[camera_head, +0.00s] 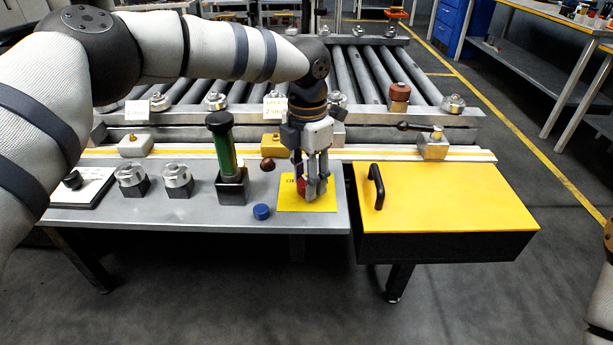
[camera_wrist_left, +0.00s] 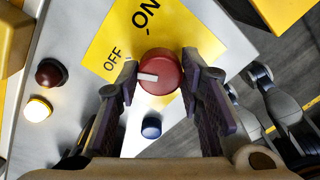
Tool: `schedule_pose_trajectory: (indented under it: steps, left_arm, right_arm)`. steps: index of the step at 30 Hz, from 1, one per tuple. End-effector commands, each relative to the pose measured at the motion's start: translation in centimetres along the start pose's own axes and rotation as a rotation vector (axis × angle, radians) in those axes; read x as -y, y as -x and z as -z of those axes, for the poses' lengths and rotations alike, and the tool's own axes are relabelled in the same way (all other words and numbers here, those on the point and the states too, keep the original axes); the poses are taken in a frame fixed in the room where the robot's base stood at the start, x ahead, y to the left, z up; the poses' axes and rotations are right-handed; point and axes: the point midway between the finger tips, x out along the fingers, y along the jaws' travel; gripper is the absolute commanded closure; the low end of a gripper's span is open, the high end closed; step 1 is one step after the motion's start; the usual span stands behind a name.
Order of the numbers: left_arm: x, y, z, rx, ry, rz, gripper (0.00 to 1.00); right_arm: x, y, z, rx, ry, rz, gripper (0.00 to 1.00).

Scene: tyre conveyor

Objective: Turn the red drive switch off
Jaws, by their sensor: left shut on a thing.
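The red drive switch (camera_wrist_left: 159,72) is a round knob with a white pointer mark, on a yellow plate (camera_wrist_left: 105,41) lettered ON and OFF. In the left wrist view the pointer faces left, roughly to the OFF side. My left gripper (camera_wrist_left: 160,80) has its fingers on both sides of the knob and is shut on it. In the head view, the left gripper (camera_head: 314,192) points down over the yellow plate (camera_head: 322,206), and the switch (camera_head: 300,186) is partly hidden behind its fingers. My right gripper does not show.
A dark red dome (camera_wrist_left: 51,73) and a lit pale lamp (camera_wrist_left: 38,108) are beside the plate. A blue button (camera_head: 261,211) is in front of it. A green cylinder (camera_head: 222,155) stands left; a yellow-topped box with a black handle (camera_head: 377,187) is right. The roller conveyor (camera_head: 355,75) lies behind.

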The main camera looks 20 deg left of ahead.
Motion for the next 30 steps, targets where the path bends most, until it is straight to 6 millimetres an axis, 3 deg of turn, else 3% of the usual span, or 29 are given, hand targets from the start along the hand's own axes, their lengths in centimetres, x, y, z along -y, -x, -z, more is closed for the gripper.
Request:
schedule_pose_trajectory:
  steps: [12, 30]
  left_arm:
    - [-0.02, 0.06, 0.03, 0.0, 0.246, -0.002, 0.94]
    - [-0.01, -0.03, 0.02, -0.001, 0.315, 0.0, 0.94]
  right_arm:
    - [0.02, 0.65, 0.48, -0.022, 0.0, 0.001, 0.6]
    - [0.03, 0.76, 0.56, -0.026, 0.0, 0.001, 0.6]
